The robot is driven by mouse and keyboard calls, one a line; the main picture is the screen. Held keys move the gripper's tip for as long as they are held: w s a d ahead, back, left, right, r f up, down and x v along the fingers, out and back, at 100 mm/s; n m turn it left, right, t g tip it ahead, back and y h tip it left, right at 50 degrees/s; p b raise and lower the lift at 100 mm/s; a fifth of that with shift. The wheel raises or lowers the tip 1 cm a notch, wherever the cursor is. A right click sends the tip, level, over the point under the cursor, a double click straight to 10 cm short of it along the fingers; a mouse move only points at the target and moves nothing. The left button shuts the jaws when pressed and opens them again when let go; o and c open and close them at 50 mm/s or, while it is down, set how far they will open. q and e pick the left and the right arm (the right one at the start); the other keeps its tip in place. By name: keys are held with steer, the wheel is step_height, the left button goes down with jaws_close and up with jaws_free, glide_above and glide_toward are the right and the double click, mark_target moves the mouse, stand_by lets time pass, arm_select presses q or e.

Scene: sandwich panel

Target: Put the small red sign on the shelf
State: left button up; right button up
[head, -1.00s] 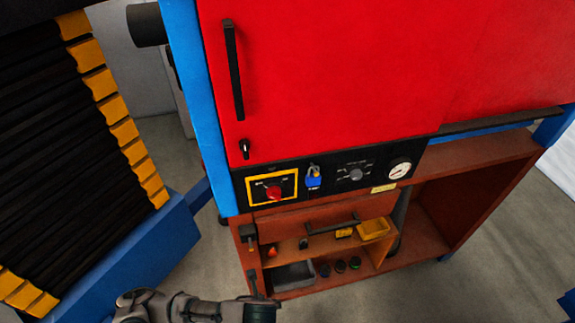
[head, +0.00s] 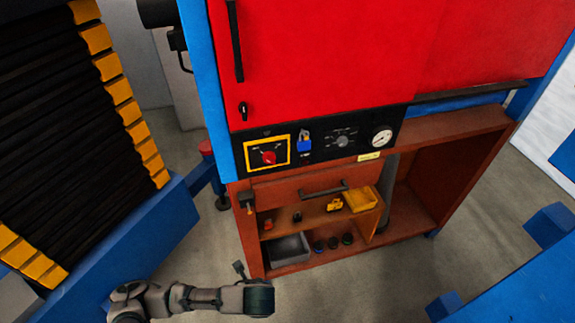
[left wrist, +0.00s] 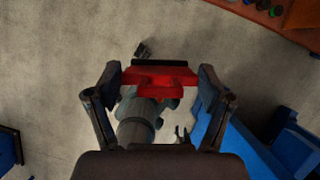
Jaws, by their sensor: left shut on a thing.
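The small red sign (left wrist: 160,82) is held between the two fingers of my left gripper (left wrist: 160,77) in the left wrist view, with a dark strip along its far edge. The gripper is over the grey floor, apart from the shelf. In the head view my left arm shows at the bottom left, below the cabinet, but I cannot make out its fingers or the sign there. The brown shelf (head: 318,214) is inside the open lower part of the cabinet. My right gripper cannot be made out.
On the shelf are a yellow bin (head: 361,199), a yellow item (head: 334,204), a small black item (head: 297,217) and a small red item (head: 268,224). Below are a grey bin (head: 289,249) and several dark round pieces (head: 333,242). Blue frames (head: 510,280) stand at right.

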arm_select(q)
steer(key=w+a+r+n+g, duration=0.2)
steer(key=w+a+n, duration=0.1)
steer(key=n, duration=0.7)
steer(key=w+a+r+n+g+h+b, duration=0.1)
steer(key=w+a+r+n+g, duration=0.1)
steer(key=w+n, duration=0.4)
steer(key=w+a+r+n+g+h+b, duration=0.1)
steer(key=w+a+r+n+g, duration=0.2)
steer(key=n, duration=1)
steer(key=shift+w+a+n+g, duration=0.3)
steer(key=shift+w+a+g, duration=0.45)
steer(key=shift+w, duration=0.45)
